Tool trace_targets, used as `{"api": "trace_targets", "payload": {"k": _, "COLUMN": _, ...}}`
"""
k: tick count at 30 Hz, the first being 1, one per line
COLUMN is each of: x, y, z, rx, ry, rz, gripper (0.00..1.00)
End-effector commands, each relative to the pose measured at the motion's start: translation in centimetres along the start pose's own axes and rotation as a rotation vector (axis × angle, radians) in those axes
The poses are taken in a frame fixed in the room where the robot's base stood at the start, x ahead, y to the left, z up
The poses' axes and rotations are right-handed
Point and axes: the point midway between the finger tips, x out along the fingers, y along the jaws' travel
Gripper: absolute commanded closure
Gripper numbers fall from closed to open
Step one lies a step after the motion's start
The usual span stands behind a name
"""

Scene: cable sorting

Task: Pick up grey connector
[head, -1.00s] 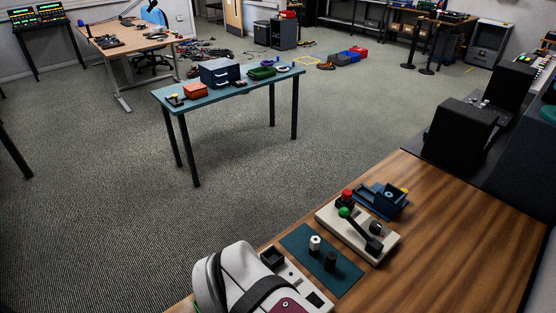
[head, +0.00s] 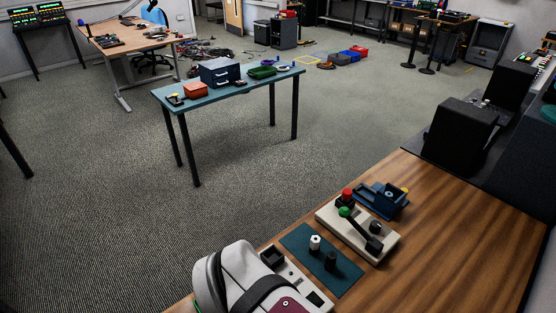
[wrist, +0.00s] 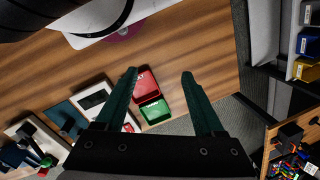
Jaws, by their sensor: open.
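On a dark teal mat (head: 293,240) in the head view stand a pale whitish-grey piece (head: 315,243) and a dark, near-black piece (head: 331,260), both upright and apart. I cannot tell for sure which is the grey connector. In the wrist view the mat (wrist: 57,109) lies at the left, and the pieces on it are too dark and small to tell apart. My gripper (wrist: 159,74) is open with nothing between its green fingers. It is well to the right of the mat in that view. The head view does not show the gripper.
Below the gripper, a red bin (wrist: 146,83) and green bin (wrist: 155,111) stand near the table edge. A white device (wrist: 92,98) lies beside the mat. Beyond the mat are a cream lever panel (head: 345,232) and blue fixture (head: 382,200). Bare wooden table (head: 450,230) lies to the right.

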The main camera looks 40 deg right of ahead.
Motion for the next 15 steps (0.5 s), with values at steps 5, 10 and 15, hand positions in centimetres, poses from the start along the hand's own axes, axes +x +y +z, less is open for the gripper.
{"api": "trace_targets", "payload": {"k": 5, "x": 0.0, "y": 0.0, "z": 0.0, "rx": 0.000, "ry": 0.000, "rz": 0.000, "gripper": 0.30}}
{"api": "trace_targets", "payload": {"k": 10, "x": -3.3, "y": 0.0, "z": -9.3, "rx": 0.081, "ry": 0.099, "rz": -0.015, "gripper": 0.30}}
{"api": "trace_targets", "payload": {"k": 15, "x": -7.5, "y": 12.5, "z": -29.5, "rx": 0.238, "ry": 0.332, "rz": 0.038, "gripper": 0.30}}
